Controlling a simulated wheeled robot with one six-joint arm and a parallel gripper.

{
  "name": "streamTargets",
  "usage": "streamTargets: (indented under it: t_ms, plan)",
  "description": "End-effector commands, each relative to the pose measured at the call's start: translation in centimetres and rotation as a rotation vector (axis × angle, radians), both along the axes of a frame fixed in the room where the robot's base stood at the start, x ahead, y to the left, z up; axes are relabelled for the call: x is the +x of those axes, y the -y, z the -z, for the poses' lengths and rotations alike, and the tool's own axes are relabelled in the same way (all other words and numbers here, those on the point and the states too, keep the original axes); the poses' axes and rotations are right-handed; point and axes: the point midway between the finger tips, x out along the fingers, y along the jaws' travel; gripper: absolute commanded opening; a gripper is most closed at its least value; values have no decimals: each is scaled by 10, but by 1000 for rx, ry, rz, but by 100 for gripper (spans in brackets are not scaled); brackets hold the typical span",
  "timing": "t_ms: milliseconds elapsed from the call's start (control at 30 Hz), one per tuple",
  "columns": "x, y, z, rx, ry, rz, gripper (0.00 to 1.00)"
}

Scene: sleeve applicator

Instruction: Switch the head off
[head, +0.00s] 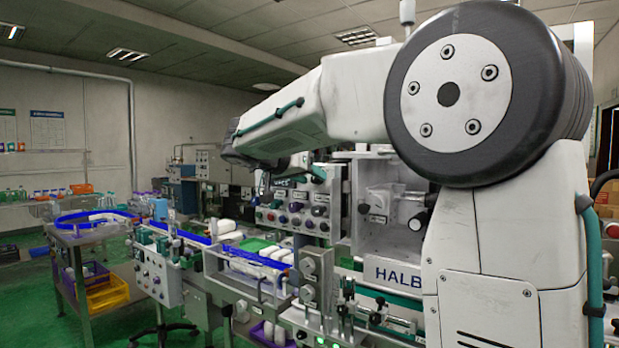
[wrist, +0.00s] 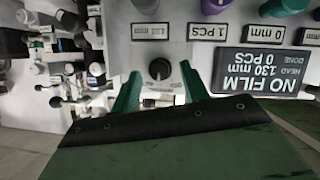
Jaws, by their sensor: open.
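In the wrist view the control panel (wrist: 206,68) appears upside down. A black rotary knob (wrist: 160,69) with a pale pointer mark sits on it, with a small label beside it too small to read. My gripper (wrist: 159,76) is open, its two green fingers on either side of that knob in the picture; I cannot tell whether they touch it. A dark display (wrist: 262,72) reads "NO FILM", "130 mm", "HEAD" and "0 PCS DONE". In the head view the panel (head: 283,219) carries several coloured knobs, and my arm hides part of it.
More knobs, one teal (wrist: 215,5) and one purple (wrist: 279,6), lie along the wrist view's top edge. Metal fittings crowd its left side. In the head view a blue-edged conveyor (head: 255,262) with white bottles stands before the panel. A wheeled table (head: 90,226) stands left.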

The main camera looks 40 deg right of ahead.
Motion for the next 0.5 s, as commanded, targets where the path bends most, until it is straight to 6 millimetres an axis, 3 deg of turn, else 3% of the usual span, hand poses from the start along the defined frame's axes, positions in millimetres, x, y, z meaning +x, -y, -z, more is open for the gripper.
streamTargets:
  t_ms: [300,467,500]
  plan:
    - [1,4,2,0,0,0,45]
    - [1,3,1,1,0,0,0]
    - [1,3,1,0,0,0,0]
